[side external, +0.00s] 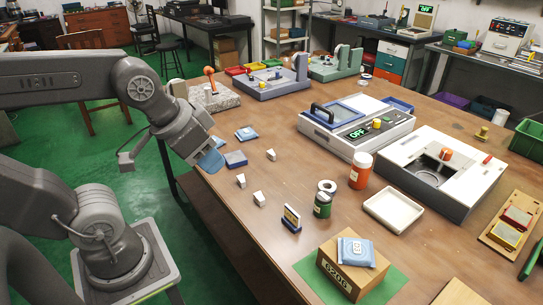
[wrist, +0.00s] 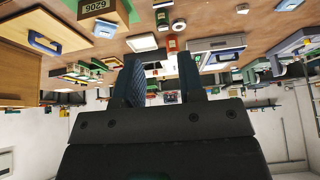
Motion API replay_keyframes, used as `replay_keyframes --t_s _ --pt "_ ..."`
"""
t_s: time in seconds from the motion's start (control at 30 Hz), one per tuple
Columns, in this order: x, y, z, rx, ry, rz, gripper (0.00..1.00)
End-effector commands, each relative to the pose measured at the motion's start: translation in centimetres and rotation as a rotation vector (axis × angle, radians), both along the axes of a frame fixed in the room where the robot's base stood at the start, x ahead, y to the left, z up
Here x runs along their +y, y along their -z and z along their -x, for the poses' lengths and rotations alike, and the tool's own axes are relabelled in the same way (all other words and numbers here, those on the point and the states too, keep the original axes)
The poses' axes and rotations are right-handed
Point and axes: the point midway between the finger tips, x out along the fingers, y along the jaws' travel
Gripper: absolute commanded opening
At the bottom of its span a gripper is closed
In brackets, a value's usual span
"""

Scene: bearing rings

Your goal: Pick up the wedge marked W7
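Three small pale wedges stand on the brown table in the side view: one at the back (side external: 271,155), one at the left (side external: 240,181) and one nearest the front (side external: 259,199). Any marking on them is too small to read, so I cannot tell which is W7. My gripper (side external: 210,158) is at the table's left edge, left of the wedges and apart from them. In the wrist view my gripper (wrist: 157,62) has its two dark fingers spread, with nothing held between them. The wrist view looks upside down across the room.
A blue block (side external: 236,159) and a blue packet (side external: 247,134) lie near my gripper. A small upright sign (side external: 291,218), a green can (side external: 322,206), an orange jar (side external: 361,170) and a white tray (side external: 393,210) stand to the right. A 6206 box (side external: 340,276) is in front.

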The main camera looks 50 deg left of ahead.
Motion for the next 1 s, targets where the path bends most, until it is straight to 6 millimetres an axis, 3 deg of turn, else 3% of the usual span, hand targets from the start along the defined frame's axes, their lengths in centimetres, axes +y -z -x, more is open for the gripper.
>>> replay_keyframes --t_s 0.17,0.37,0.53,0.77,1.0 --pt "1.0 -1.2 -3.3 0.034 0.122 -0.082 0.36" --pt "4.2 -2.2 -10.7 0.106 0.416 -0.247 0.36" --pt "8.1 -1.1 -17.1 0.169 0.691 -0.368 0.36" --pt "14.9 3.2 -24.8 0.241 1.076 -0.494 0.36" --pt "22.6 10.5 -30.0 0.283 1.467 -0.579 0.36"
